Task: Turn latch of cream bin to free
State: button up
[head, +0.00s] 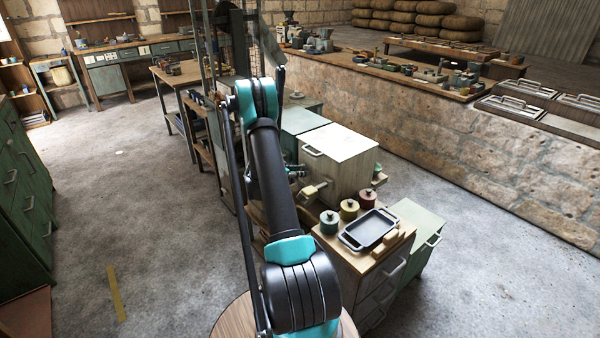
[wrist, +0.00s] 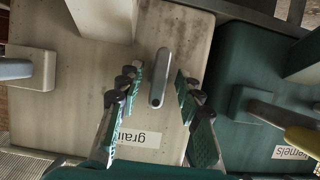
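The cream bin (wrist: 75,110) fills the middle of the wrist view, with a white "grain" label that reads upside down. Its latch (wrist: 160,77) is a rounded grey bar standing lengthwise in the picture. My gripper (wrist: 158,82) is open, with one finger on each side of the latch and visible gaps on both sides. The fingers appear not to touch the bar; how deep they reach along it I cannot tell. In the head view my arm hides most of the gripper area.
A dark green bin (wrist: 235,70) labelled "kernels" stands at right in the wrist view, with a yellow-ended handle (wrist: 300,140). A grey handle (wrist: 15,69) on a pale block is at left. In the head view a wooden-topped cabinet (head: 350,262) carries jars and a tray (head: 370,230).

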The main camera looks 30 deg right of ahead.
jog(key=shift+a, duration=0.1)
jog(key=v, duration=1.1)
jog(key=shift+s+a, duration=0.15)
jog(key=shift+a, duration=0.2)
jog(key=shift+r, duration=0.1)
